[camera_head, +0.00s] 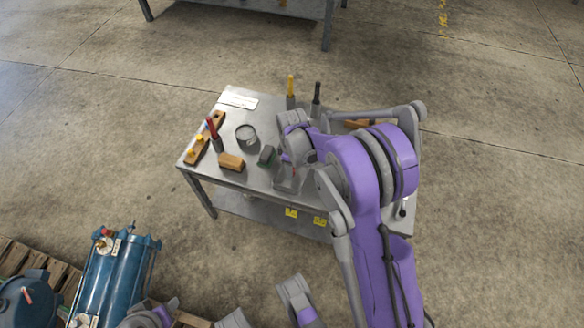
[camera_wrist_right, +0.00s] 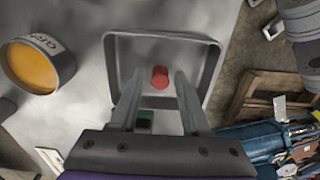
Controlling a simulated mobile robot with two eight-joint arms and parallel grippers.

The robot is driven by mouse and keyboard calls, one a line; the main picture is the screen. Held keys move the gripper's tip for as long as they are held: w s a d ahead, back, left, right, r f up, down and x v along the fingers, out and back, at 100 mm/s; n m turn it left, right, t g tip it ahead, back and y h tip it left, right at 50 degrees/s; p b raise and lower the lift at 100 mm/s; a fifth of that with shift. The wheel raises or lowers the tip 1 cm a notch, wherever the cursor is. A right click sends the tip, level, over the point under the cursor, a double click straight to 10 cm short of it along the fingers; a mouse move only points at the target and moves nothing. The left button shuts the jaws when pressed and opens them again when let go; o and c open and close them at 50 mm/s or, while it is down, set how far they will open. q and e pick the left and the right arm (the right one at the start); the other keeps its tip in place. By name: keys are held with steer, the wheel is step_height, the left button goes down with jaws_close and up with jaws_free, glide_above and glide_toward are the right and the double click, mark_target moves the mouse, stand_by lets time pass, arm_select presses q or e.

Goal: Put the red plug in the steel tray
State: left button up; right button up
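The steel tray (camera_wrist_right: 213,62) is a shallow square with a raised rim on the table, under my right gripper (camera_wrist_right: 160,74). The red plug (camera_wrist_right: 160,80) is a small red cylinder seen inside the tray's outline, between my right fingertips. The right fingers are apart, with a visible gap on each side of the plug. I cannot tell whether the plug touches the tray floor. In the head view the tray (camera_head: 286,183) shows partly beside my right arm, and the plug is hidden there. My left gripper is not clearly in view.
A dark green block (camera_head: 266,155), a wooden block (camera_head: 231,162), a wooden rack (camera_head: 203,141) and upright handled tools (camera_head: 291,92) share the table. A blue machine (camera_head: 115,270) stands at lower left.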

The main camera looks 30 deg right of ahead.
step_height(320, 180, up, 12)
steer(key=p, duration=0.3)
steer(key=s+a+r+m+t, duration=0.1)
steer(key=s+a+r+m, duration=0.15)
steer(key=s, duration=0.25)
steer(key=s+a+r+m+t, duration=0.1)
steer(key=s+a+r, duration=0.3)
steer(key=s, duration=0.1)
steer(key=s+a+m+t, duration=0.2)
steer(key=s+a+m, duration=0.2)
steer(key=s, duration=0.9)
steer(key=shift+s+a+f+m+t, duration=0.2)
steer(key=shift+f+m+t, duration=0.1)
steer(key=shift+f+m, duration=0.05)
